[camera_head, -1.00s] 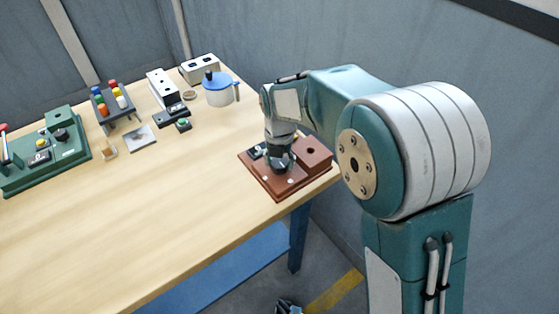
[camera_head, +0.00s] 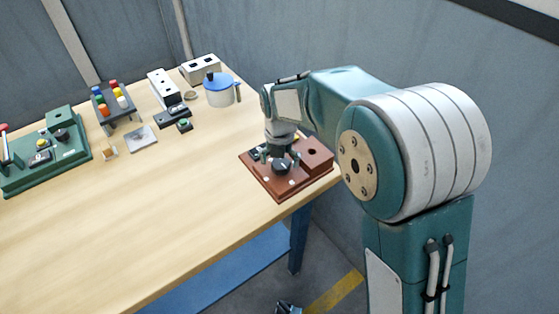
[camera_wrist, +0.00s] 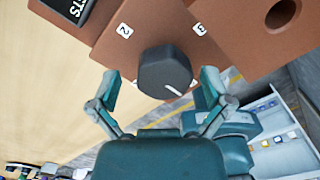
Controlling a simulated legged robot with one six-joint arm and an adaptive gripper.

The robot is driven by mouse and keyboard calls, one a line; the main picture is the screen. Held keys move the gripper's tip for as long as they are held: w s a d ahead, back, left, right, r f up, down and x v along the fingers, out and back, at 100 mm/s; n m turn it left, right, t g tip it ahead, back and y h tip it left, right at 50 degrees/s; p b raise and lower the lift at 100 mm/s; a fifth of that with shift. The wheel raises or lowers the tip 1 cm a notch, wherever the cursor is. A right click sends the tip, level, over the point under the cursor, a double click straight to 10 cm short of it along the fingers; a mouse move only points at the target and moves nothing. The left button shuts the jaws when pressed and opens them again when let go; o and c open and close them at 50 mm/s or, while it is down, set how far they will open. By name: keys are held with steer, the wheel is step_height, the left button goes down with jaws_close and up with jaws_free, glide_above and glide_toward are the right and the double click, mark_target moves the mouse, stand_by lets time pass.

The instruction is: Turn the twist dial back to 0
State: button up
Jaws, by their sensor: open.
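The twist dial is a black round knob (camera_head: 281,167) with a white pointer line, on a reddish-brown board (camera_head: 277,190). In the wrist view the dial (camera_wrist: 163,68) is in the middle, its pointer line toward the lower right. White labels reading 2 (camera_wrist: 124,30) and 3 (camera_wrist: 199,29) show on the board; other labels near the dial's lower side are mostly hidden. My gripper (camera_head: 280,156) is above the board at the dial. Its teal fingers are open, one on each side of the dial in the wrist view (camera_wrist: 160,78), with gaps visible.
The board sits at the table's right edge, with a raised block with a hole (camera_head: 316,153) beside the dial. A blue-lidded pot (camera_head: 219,93), a rack of coloured pieces (camera_head: 115,103) and a green board (camera_head: 45,165) stand farther left. The table's middle is clear.

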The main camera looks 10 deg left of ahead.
mark_target(280, 162)
steer(key=shift+d, duration=0.1)
steer(key=shift+r, duration=0.1)
step_height(280, 162, up, 12)
steer(key=shift+f, duration=0.2)
stand_by(0.6)
steer(key=s+d+r+m+t, duration=0.1)
steer(key=s+d+r+m, duration=0.2)
steer(key=d+m, duration=0.5)
steer(key=s+d+r+m+t, duration=0.1)
steer(key=s+d+r+m, duration=0.3)
steer(key=d+m, duration=0.45)
steer(key=s+d+f+m+t, duration=0.3)
steer(key=s+d+m, duration=0.8)
steer(key=m, duration=0.9)
steer(key=shift+s+t, duration=0.3)
steer(key=shift+s, duration=0.75)
